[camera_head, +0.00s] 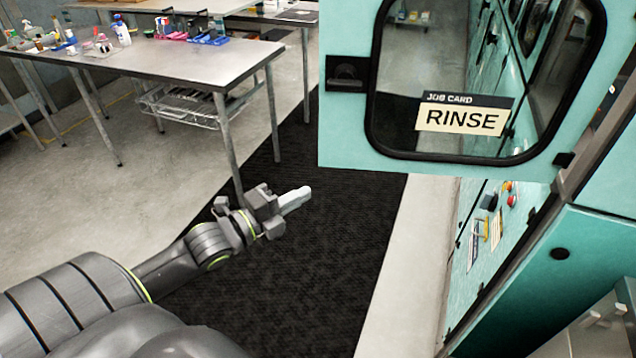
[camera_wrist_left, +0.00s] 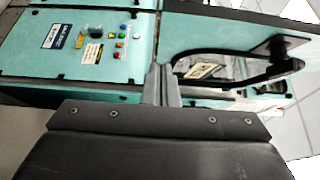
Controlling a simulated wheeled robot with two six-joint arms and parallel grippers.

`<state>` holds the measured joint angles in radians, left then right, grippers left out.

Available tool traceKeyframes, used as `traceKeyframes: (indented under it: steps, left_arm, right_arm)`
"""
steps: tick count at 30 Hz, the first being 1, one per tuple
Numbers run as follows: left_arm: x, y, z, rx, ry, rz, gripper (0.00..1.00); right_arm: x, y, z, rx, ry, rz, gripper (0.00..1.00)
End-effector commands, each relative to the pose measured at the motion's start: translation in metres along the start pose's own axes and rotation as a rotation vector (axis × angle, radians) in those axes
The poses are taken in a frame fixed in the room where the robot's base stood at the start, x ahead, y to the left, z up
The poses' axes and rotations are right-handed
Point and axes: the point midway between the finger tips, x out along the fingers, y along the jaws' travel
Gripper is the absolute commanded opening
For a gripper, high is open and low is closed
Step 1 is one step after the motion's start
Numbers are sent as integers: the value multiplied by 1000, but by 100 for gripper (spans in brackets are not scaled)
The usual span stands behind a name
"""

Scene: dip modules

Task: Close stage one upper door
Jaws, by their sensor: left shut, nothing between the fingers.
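The upper door (camera_head: 352,130) is a teal panel with a black-framed window and a "RINSE" job card (camera_head: 462,118). It stands swung out from the teal cabinet (camera_head: 590,240) on its right, with a black latch (camera_head: 347,74) on its free left side. My left gripper (camera_head: 296,199) is shut and empty, left of and below the door, apart from it in the picture. In the left wrist view my shut fingers (camera_wrist_left: 162,85) point toward the cabinet, and the door (camera_wrist_left: 240,52) shows to their right. My right gripper is not in view.
A metal table (camera_head: 150,62) with bottles and blue trays stands at the back left. A wire basket (camera_head: 195,105) sits beneath it. A control panel (camera_wrist_left: 105,45) with coloured buttons is on the cabinet. The dark floor mat (camera_head: 330,250) is clear.

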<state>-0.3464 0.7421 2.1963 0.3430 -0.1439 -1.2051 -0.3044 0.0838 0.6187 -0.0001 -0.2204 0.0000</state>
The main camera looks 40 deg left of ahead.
Motion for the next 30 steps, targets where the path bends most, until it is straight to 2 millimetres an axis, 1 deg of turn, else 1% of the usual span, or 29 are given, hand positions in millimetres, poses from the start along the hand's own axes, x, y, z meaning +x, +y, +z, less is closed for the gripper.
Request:
traceKeyframes:
  steps: [1, 4, 9, 13, 19, 30]
  left_arm:
    - [9, 2, 0, -2, -2, -5, 0]
    - [23, 2, 0, -2, 1, -5, 0]
    - [48, 0, 0, -5, -1, -4, 0]
    - [62, -1, 15, -1, -3, 1, 0]
    - [72, 0, 27, -1, -3, 1, 0]
    - [75, 0, 29, -2, -3, 0, 0]
  right_arm:
    - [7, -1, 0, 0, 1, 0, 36]
    - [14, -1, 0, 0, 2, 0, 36]
    - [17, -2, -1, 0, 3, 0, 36]
    - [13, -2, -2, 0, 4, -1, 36]
    - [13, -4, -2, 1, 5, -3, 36]
    - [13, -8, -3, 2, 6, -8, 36]
